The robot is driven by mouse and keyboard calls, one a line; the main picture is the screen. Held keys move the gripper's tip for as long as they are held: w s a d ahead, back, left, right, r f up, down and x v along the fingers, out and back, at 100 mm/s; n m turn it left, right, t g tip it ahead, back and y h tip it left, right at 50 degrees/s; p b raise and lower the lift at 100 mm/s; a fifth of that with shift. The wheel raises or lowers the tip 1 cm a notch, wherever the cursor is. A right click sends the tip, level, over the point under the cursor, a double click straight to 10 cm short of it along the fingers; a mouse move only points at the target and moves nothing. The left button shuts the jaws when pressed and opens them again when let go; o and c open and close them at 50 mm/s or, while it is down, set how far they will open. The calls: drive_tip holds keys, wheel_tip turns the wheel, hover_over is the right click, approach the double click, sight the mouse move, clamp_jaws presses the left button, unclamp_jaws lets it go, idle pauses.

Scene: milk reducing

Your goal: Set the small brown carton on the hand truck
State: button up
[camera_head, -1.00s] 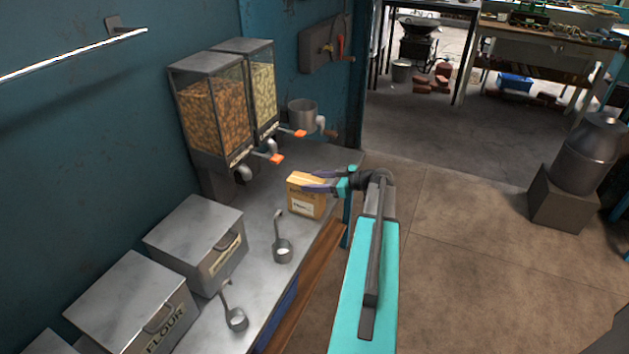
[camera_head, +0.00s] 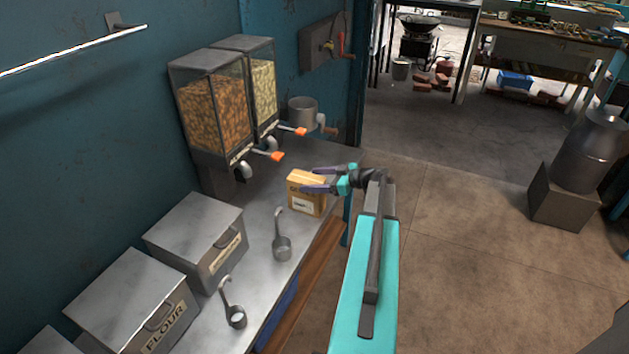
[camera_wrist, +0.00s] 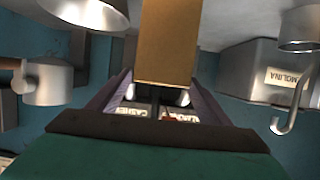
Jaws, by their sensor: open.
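The small brown carton (camera_head: 305,205) stands upright on the metal counter (camera_head: 262,210), near its right edge, with a pale label on its front. My gripper (camera_head: 312,179) is open at the carton's upper right. One finger shows across the carton's near side, the other beyond its top. In the wrist view the carton (camera_wrist: 168,45) fills the top middle, in line with the gap between my open fingers (camera_wrist: 158,88). I cannot tell whether either finger touches it. I cannot make out a hand truck in either view.
Two metal ladles (camera_head: 282,248) (camera_head: 235,316) lie nearer on the counter, beside metal bins (camera_head: 195,240) (camera_head: 130,300). Glass dispensers (camera_head: 215,115) and a metal grinder (camera_head: 302,112) stand behind the carton. The floor (camera_head: 460,260) to the right is open, up to a block with a metal can (camera_head: 585,155).

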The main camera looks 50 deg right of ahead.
drive_tip(key=shift+r, duration=0.15)
drive_tip(key=b+v, duration=0.3)
drive_tip(key=v, duration=0.9)
drive_tip(key=shift+b, duration=0.3)
